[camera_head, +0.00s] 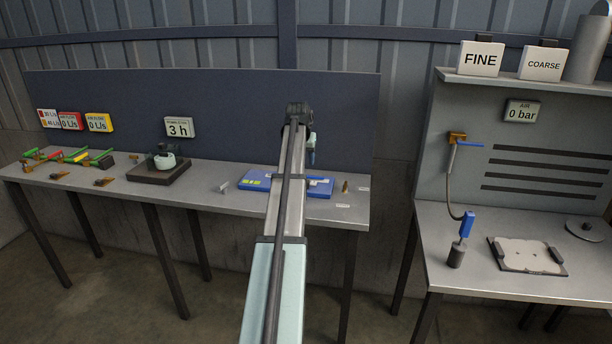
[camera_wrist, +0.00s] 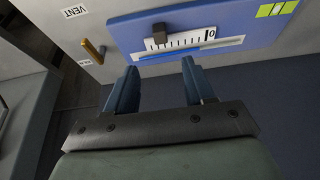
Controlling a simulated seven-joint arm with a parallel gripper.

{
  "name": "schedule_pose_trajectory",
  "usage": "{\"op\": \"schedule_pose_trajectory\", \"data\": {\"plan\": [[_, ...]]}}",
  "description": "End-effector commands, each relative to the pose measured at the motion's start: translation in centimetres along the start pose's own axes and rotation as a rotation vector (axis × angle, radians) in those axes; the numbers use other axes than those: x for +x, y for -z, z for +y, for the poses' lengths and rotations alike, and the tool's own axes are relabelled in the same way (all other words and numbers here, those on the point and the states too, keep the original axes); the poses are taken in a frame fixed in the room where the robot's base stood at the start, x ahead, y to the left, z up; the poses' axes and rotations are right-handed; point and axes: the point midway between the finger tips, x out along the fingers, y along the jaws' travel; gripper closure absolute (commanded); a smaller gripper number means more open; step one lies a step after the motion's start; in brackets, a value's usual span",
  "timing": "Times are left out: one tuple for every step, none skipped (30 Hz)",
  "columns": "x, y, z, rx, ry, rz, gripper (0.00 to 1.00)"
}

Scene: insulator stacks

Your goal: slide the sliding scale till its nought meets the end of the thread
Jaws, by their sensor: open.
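A blue board (camera_head: 318,189) lies on the left bench, partly hidden behind my arm; it also shows in the wrist view (camera_wrist: 125,30). On it is a white sliding scale (camera_wrist: 190,40) with black ticks and a nought near its right end. A dark block (camera_wrist: 162,36) sits on the scale, left of its middle.
A yellow-green label (camera_wrist: 276,9) is on the board's corner. A brass pin (camera_wrist: 93,51) stands beside the board, near a VENT label (camera_wrist: 75,12). A small metal block (camera_head: 222,187) lies left of the board. A dark back panel (camera_head: 230,110) rises behind the bench.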

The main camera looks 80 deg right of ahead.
Motion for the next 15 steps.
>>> {"op": "schedule_pose_trajectory", "data": {"plan": [[0.6,0.0,0.0,0.0,0.0,-0.002,0.47],[1.0,0.0,0.0,0.0,0.0,-0.003,0.47],[1.6,0.0,0.0,0.0,0.0,-0.003,0.47],[2.0,0.0,0.0,0.0,0.0,-0.003,0.47],[2.5,0.0,0.0,0.0,0.0,-0.002,0.47],[3.2,0.0,0.0,0.0,0.0,-0.002,0.47],[3.8,0.0,0.0,0.0,0.0,-0.003,0.47],[4.3,0.0,0.0,0.0,0.0,-0.004,0.47],[5.0,0.0,0.0,0.0,0.0,-0.003,0.47],[5.5,0.0,0.0,0.0,0.0,-0.002,0.47],[6.1,0.0,0.0,0.0,0.0,-0.002,0.47],[6.8,0.0,0.0,0.0,0.0,-0.003,0.47],[7.3,0.0,0.0,0.0,0.0,-0.003,0.47],[7.8,0.0,0.0,0.0,0.0,-0.002,0.47],[8.5,0.0,-0.1,0.0,0.001,-0.002,0.47]]}}
